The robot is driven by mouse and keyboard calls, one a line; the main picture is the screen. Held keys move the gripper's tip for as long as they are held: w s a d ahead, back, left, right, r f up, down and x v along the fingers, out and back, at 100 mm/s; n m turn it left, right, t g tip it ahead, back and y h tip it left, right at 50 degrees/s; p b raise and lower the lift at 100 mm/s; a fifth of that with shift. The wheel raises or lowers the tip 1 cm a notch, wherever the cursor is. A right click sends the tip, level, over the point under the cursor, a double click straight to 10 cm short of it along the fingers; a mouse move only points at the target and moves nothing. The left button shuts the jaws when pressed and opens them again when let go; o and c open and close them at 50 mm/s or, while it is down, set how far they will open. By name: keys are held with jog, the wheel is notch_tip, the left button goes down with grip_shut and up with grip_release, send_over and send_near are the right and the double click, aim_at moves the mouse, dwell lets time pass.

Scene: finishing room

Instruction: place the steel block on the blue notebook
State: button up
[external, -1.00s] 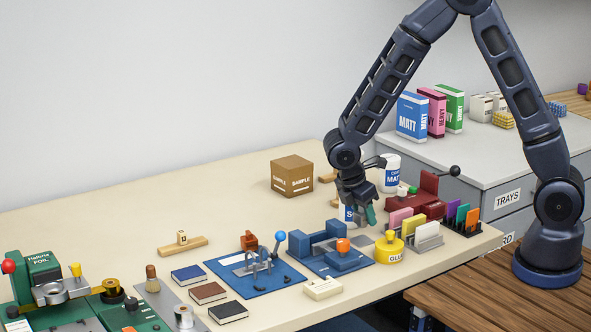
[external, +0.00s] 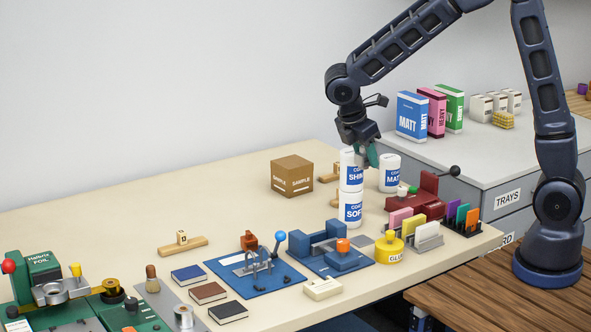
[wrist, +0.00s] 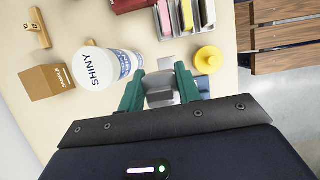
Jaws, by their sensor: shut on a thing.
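The blue notebook (external: 188,273) lies flat on the bench at the front left, the rearmost in a row of dark-covered books. It is not in the wrist view. My gripper (external: 364,156) is high over the right part of the bench, in front of the white SHINY container, far to the right of the notebook. In the wrist view the green fingers of my gripper (wrist: 159,84) are shut on the grey steel block (wrist: 159,94). The block is mostly hidden by the fingers in the external view.
Between my gripper and the notebook are a blue press (external: 325,247) and a blue jig with an upright lever (external: 255,274). A brown book (external: 208,292) lies beside the notebook. Rear left is clear.

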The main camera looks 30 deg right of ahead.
jog(key=w+a+r+n+t+y, duration=0.15)
jog(key=w+a+n, duration=0.25)
jog(key=a, duration=0.6)
jog(key=w+a+n+t+h, duration=0.1)
jog(key=w+a+n+t, duration=0.2)
jog(key=a, duration=0.8)
jog(key=n+y, duration=0.4)
jog(key=n, duration=0.7)
send_over(184, 269)
jog(key=s, duration=0.2)
jog(key=f, duration=1.9)
jog(key=shift+w+d+f, duration=0.1)
jog(key=shift+w+f, duration=0.15)
jog(key=shift+f, duration=0.15)
jog(key=shift+f, duration=0.15)
jog(key=o, duration=1.1)
jog(key=v, duration=1.2)
